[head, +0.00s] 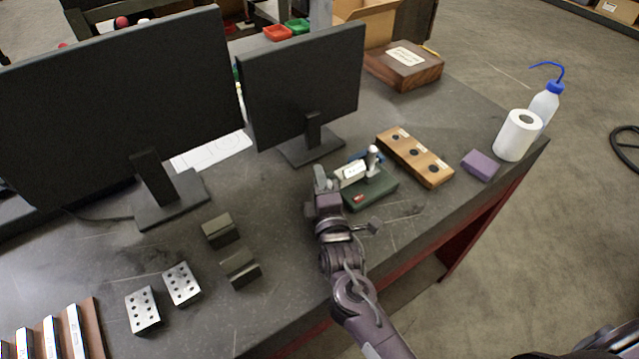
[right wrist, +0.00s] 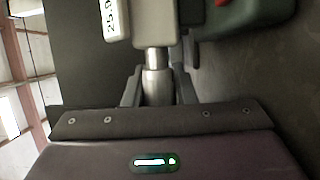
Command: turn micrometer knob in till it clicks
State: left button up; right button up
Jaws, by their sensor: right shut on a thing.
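The micrometer (head: 352,173) sits in a green stand (head: 372,193) on the dark bench, its pale body with a display facing up. In the right wrist view its silver knob (right wrist: 158,72) runs from the pale body (right wrist: 146,22) down between my fingers. My right gripper (head: 323,180) reaches in from the front at the micrometer's left end. It is shut on the knob, with one finger on each side in the right wrist view (right wrist: 158,88). The knob's end is hidden by the gripper. My left gripper is not in view.
A wooden block with dark holes (head: 415,157) stands right of the stand, with a purple block (head: 480,165) beyond. A monitor (head: 303,85) stands behind. Dark V-shaped blocks (head: 240,268) and perforated metal blocks (head: 182,284) lie left. Bench front right of the arm is mostly clear.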

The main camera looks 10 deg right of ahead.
jog(key=o, duration=1)
jog(key=shift+s, duration=0.1)
jog(key=s+b, duration=0.1)
jog(key=s, duration=0.6)
jog(key=shift+f+b, duration=0.15)
jog(key=shift+b, duration=0.25)
jog(key=shift+s, duration=0.4)
jog(key=shift+c, duration=0.6)
